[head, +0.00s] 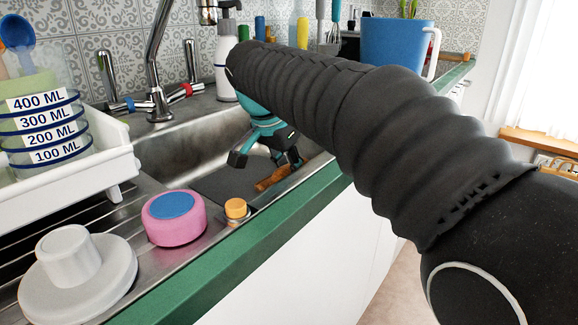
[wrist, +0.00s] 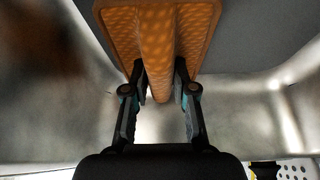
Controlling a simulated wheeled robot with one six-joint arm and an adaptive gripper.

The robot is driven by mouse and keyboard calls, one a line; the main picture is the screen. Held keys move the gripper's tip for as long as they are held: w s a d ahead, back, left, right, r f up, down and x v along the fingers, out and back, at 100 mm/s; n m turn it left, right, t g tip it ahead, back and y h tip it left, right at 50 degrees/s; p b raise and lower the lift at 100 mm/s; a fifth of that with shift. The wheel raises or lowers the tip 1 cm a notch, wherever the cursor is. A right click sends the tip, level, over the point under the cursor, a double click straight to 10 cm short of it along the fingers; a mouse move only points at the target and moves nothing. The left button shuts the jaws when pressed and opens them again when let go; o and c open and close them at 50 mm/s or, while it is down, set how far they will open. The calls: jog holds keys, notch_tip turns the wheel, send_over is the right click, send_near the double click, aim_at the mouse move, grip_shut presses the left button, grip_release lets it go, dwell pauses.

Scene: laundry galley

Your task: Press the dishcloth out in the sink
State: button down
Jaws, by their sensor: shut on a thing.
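The orange dishcloth (head: 272,180) is low in the steel sink (head: 185,150), partly hidden by my gripper in the head view. In the wrist view the dishcloth (wrist: 155,40) has a textured surface and a raised ridge down its middle. My gripper (head: 268,160) points down into the sink over it. In the wrist view the fingers of my gripper (wrist: 159,78) stand on either side of the ridge and are shut on it. Whether the cloth's underside touches the sink floor cannot be told.
A tap (head: 155,90) rises behind the sink, with a soap dispenser (head: 226,55) beside it. On the near left are a white rack (head: 75,165), a pink round item (head: 174,225), a white plug-like item (head: 75,268) and a small orange-topped item (head: 236,210). A blue jug (head: 395,42) stands behind my arm.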

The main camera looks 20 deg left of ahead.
jog(key=shift+r+p, duration=1.3)
jog(key=shift+r, duration=1.85)
notch_tip(320, 180, up, 10)
